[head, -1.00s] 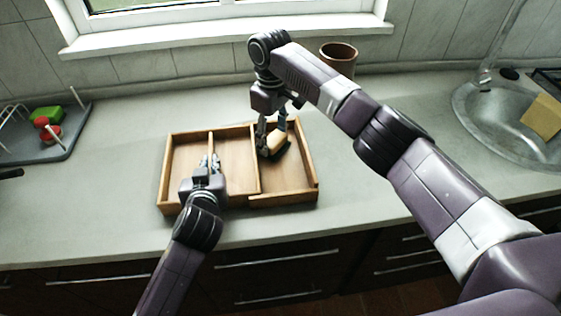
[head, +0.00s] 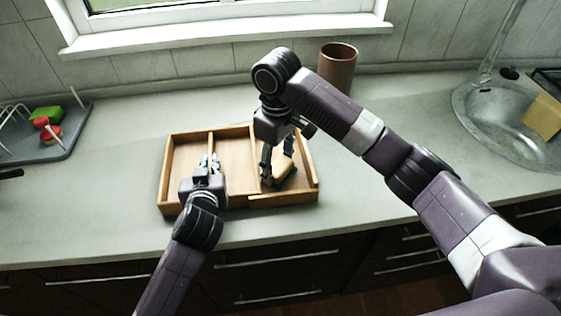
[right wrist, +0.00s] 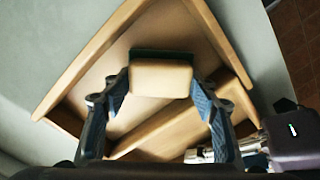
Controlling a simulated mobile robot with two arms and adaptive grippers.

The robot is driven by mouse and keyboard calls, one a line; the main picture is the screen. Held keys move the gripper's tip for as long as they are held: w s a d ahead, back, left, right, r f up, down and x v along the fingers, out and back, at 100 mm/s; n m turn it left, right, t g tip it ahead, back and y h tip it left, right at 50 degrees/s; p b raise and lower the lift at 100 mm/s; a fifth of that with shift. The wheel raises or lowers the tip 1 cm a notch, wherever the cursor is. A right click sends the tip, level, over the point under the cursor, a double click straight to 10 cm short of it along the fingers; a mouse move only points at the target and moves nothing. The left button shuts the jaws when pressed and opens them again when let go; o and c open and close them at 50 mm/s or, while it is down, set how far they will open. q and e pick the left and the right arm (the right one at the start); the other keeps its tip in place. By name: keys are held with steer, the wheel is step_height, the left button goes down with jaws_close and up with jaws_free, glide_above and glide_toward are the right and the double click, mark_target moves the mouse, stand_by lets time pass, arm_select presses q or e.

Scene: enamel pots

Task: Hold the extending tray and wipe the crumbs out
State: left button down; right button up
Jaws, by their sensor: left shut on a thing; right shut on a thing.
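The wooden extending tray (head: 285,199) lies on the counter, split by dividers into compartments. My left gripper (head: 210,162) is shut on the tray's left divider. My right gripper (head: 277,163) is shut on a cream block with a dark pad underneath, a wiping block (head: 285,170), inside the right compartment. In the right wrist view the block (right wrist: 160,80) sits between both fingertips, with the tray's wall (right wrist: 90,58) around it. The block looks low, near the tray floor; I cannot tell whether it touches. I can make out no crumbs.
A brown cup (head: 338,70) stands behind the tray, near my right arm. A grey dish rack (head: 45,148) with green and red items is at the left. A steel sink (head: 490,115) with a yellow cloth or sponge (head: 541,117) is at the right. Counter left of the tray is clear.

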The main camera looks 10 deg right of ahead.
steer(key=shift+s, duration=0.6)
step_height(320, 180, up, 13)
stand_by(0.7)
steer(key=d, duration=1)
